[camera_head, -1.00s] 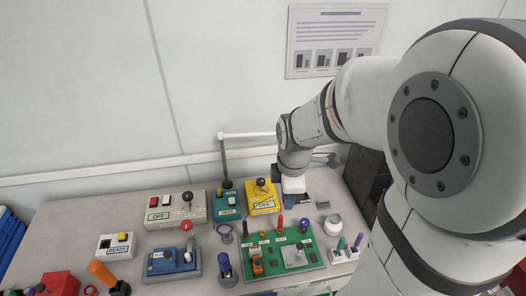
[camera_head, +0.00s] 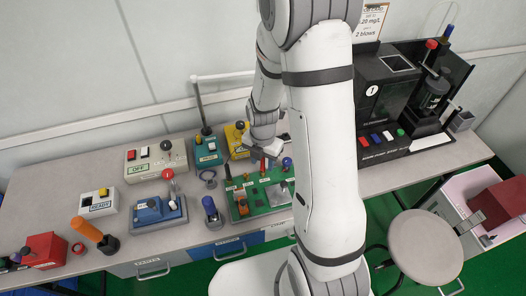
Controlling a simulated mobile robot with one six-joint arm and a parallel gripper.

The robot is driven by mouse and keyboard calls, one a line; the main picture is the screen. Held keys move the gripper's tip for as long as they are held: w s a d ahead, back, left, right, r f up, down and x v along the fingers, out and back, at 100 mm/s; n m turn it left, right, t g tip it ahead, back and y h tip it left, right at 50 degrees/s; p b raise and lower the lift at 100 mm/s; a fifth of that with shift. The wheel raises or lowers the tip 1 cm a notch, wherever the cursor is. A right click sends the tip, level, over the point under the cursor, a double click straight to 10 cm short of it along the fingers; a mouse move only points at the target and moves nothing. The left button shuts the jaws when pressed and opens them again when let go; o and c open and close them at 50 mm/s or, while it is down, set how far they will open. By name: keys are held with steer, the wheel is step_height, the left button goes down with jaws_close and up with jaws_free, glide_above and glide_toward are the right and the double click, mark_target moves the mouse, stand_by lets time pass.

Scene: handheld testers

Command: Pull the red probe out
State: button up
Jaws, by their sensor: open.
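The red probe (camera_head: 263,166) stands upright at the back edge of a green board (camera_head: 255,210), as a thin red shape. My gripper (camera_head: 264,152) is just above and behind it, open and pointing down. My gripper partly covers the probe's top. I cannot tell whether the fingers are around the probe or touching it. A blue-topped probe (camera_head: 287,163) stands close to the right of it.
A yellow box (camera_head: 233,137) and a teal box (camera_head: 208,151) stand at the back left. A blue-handled tool (camera_head: 211,209) stands left of the board. A black machine (camera_head: 385,100) fills the right side. My arm hides part of the bench.

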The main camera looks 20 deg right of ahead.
steer(key=shift+f, duration=0.85)
jaws_close()
stand_by(0.3)
